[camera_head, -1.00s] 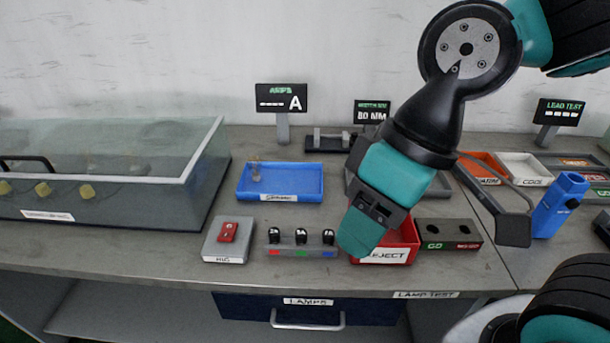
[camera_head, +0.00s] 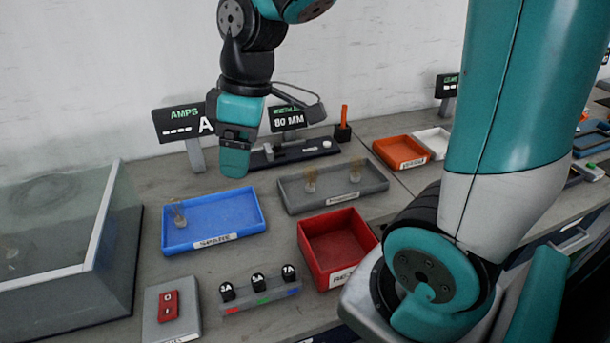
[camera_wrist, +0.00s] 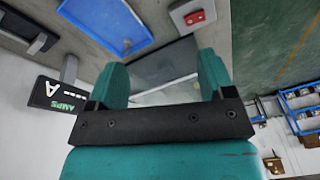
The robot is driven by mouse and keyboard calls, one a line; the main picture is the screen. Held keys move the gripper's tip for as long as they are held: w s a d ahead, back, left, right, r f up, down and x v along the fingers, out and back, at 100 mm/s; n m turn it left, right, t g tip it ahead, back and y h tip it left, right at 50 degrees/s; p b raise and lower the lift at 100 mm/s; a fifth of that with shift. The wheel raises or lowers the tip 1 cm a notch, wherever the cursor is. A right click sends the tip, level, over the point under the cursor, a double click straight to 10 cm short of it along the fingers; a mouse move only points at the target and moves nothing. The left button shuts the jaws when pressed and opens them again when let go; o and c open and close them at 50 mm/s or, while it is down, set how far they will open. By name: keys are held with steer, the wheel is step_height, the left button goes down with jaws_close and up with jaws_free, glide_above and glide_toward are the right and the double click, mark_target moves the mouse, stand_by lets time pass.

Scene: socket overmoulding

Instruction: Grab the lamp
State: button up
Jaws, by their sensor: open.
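A small clear lamp (camera_head: 179,215) stands in the left part of the blue tray (camera_head: 240,192) marked SPARE. It also shows in the wrist view (camera_wrist: 127,43). Two more small lamps, one (camera_head: 311,180) and another (camera_head: 355,171), stand in the grey tray (camera_head: 300,207) to the right. My gripper (camera_head: 236,165) is open and empty, above the back right of the blue tray. In the wrist view my gripper (camera_wrist: 162,75) has its two teal fingers apart with nothing between them.
A clear-walled tank (camera_head: 105,215) stands at the left. An empty red bin (camera_head: 340,240), a fuse rack (camera_head: 262,300) and a grey block with a red switch (camera_head: 170,305) are in front. The AMPS display (camera_head: 178,122) stands close behind my gripper.

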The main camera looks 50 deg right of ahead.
steer(key=w+d+f+n+h, duration=0.1)
steer(key=w+d+f, duration=0.15)
steer(key=d, duration=0.35)
steer(key=w+d+f+n, duration=0.1)
steer(key=w+d, duration=0.3)
steer(key=d, duration=0.3)
steer(key=n+g+h, duration=0.1)
steer(key=n, duration=0.1)
glide_above(310, 167)
step_height(310, 167, down, 5)
steer(key=f, duration=0.6)
steer(key=f+p, duration=0.1)
steer(key=f, duration=0.2)
steer(key=shift+s+d+f, duration=0.25)
steer(key=shift+s+f, duration=0.1)
steer(key=shift+s, duration=0.05)
steer(key=shift+w+a+f+p, duration=0.15)
steer(key=shift+f+p, duration=0.1)
steer(key=shift+f, duration=0.75)
steer(key=shift+w+f+p, duration=0.1)
steer(key=shift+f+p, duration=0.1)
steer(key=shift+f, duration=0.75)
steer(key=shift+w+a+f+p, duration=0.15)
steer(key=shift+f+p, duration=0.1)
steer(key=shift+f, duration=0.75)
steer(key=shift+d, duration=0.1)
steer(key=c, duration=1)
